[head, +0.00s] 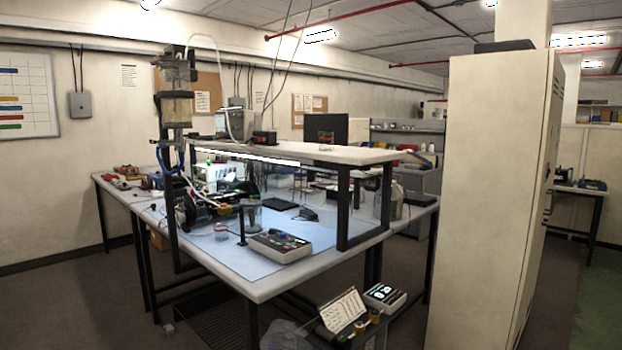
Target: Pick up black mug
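I cannot make out a black mug for sure in the head view. A small dark object (308,214) lies on the workbench's blue mat (228,256), but it is too small to identify. A flat black item (280,204) lies to its left. Neither of my grippers is in view.
The workbench (268,288) has a raised shelf (345,153) on black legs. A control box (279,246) sits near its front edge. A tall cream cabinet (490,200) stands at the right. A low stand with a notepad (343,310) is in front. Floor is open at the left.

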